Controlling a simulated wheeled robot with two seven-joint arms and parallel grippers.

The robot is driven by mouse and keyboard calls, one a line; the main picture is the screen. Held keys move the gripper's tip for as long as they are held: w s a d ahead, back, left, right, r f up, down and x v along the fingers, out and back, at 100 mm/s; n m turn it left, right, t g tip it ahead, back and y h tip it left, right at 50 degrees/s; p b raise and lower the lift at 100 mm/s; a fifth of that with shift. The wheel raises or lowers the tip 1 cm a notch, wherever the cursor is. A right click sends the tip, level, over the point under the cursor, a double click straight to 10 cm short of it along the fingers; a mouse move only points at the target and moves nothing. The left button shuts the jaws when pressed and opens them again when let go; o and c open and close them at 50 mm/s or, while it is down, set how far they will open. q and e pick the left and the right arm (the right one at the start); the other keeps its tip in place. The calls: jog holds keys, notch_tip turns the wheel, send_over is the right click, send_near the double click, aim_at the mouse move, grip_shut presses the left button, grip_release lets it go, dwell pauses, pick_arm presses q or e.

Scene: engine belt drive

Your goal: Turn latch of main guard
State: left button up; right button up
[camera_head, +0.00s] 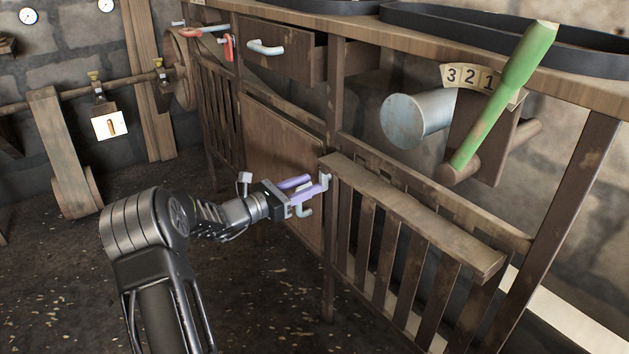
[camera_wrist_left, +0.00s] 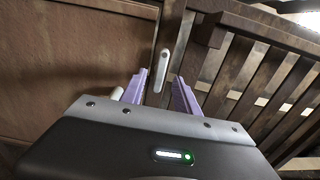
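The main guard (camera_head: 415,215) looks to be the slatted wooden panel with a thick top rail, at the right of the bench front in the head view. A small pale grey latch (camera_head: 326,181) sits at its left end by the post. In the left wrist view the latch (camera_wrist_left: 162,68) is a narrow bar, nearly upright. My left gripper (camera_head: 314,182) has purple fingers, open and spread, with the tips close to the latch. In the wrist view the gripper (camera_wrist_left: 160,77) has one finger on each side of the latch's line; contact is unclear. My right gripper is not in view.
A wooden cabinet door (camera_head: 275,150) with a grey handle (camera_head: 304,209) is left of the guard, close below my gripper. Above are a drawer (camera_head: 285,48), a green lever (camera_head: 505,95) and a metal cylinder (camera_head: 415,119). Open floor lies at the left.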

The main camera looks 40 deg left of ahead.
pick_arm(q)
jog(key=v, duration=0.4)
jog(key=shift+s+p, duration=0.25)
jog(key=shift+p, duration=0.1)
